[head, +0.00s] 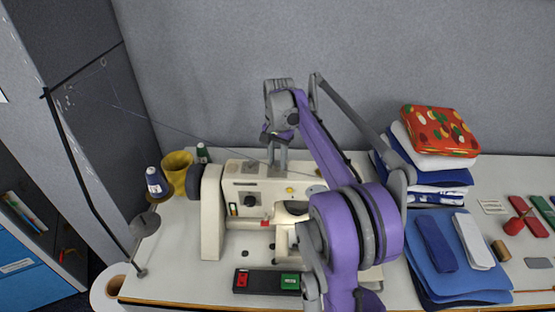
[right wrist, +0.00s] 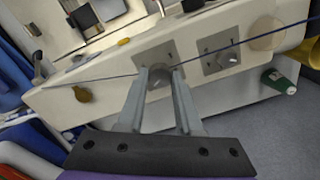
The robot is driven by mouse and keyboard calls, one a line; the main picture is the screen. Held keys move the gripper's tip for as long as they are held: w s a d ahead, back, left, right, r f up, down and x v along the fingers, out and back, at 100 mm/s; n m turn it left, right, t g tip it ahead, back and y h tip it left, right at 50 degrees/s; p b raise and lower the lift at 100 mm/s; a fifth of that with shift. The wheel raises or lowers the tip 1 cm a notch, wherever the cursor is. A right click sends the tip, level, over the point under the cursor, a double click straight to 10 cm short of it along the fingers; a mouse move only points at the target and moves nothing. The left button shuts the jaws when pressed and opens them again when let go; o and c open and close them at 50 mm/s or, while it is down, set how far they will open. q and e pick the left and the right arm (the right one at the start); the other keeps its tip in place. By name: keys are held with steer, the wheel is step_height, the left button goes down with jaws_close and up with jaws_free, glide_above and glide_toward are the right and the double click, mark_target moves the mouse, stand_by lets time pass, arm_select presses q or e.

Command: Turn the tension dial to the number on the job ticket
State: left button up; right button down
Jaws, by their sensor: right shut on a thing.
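The cream sewing machine (head: 212,215) stands on the table. My right gripper (head: 278,170) reaches down to the top of the machine from behind. In the right wrist view, its two fingers (right wrist: 160,82) are shut on a round grey dial (right wrist: 158,75) set on a square grey plate. The dial's marks are mostly hidden by the fingers. My left gripper is not in view.
A blue thread (right wrist: 240,43) crosses close by the fingers. Folded cloths (head: 437,160) are stacked on the right. A red-and-green switch box (head: 262,281) lies in front.

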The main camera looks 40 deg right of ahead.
mark_target(278, 164)
steer(key=c, duration=0.6)
jaws_free()
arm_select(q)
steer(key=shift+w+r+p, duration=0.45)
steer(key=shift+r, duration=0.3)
arm_select(e)
step_height(278, 164, up, 11)
steer(key=shift+s+f, duration=0.1)
steer(key=s+a+f+n+t, duration=0.2)
steer(key=s+a+f+n, duration=0.15)
steer(key=a, duration=0.35)
steer(key=s+a+f+n+t, duration=0.1)
steer(key=s+a+f+n, duration=0.15)
steer(key=s+a, duration=0.4)
steer(key=s+a+f+n+t, duration=0.1)
steer(key=s+a+f+n, duration=0.1)
steer(key=s+a+f, duration=0.1)
steer(key=s+a+f+n+t, duration=0.1)
steer(key=s+a+f+n, duration=0.2)
steer(key=s+f, duration=0.1)
steer(key=s+a+f+n+t, duration=0.1)
steer(key=s+a+f+n, duration=0.1)
steer(key=s+a+f, duration=0.2)
steer(key=shift+a+f, duration=0.1)
steer(key=shift+f, duration=0.65)
